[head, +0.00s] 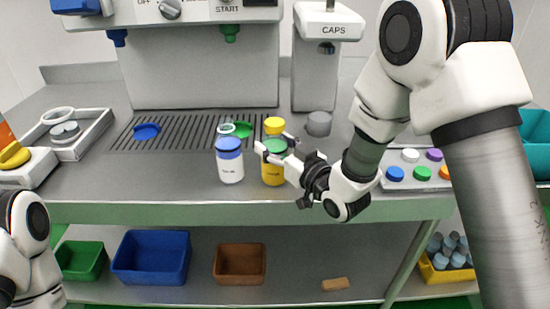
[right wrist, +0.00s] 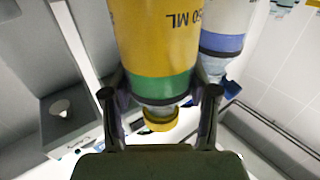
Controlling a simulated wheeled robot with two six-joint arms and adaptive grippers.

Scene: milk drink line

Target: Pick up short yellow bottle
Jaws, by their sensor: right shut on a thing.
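I cannot tell if the bottle's base is off the counter. My left gripper is not in view; only part of my left arm shows at lower left.
A grey cylinder (head: 319,123) stands at back right. A cap tray (head: 410,180) lies right.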

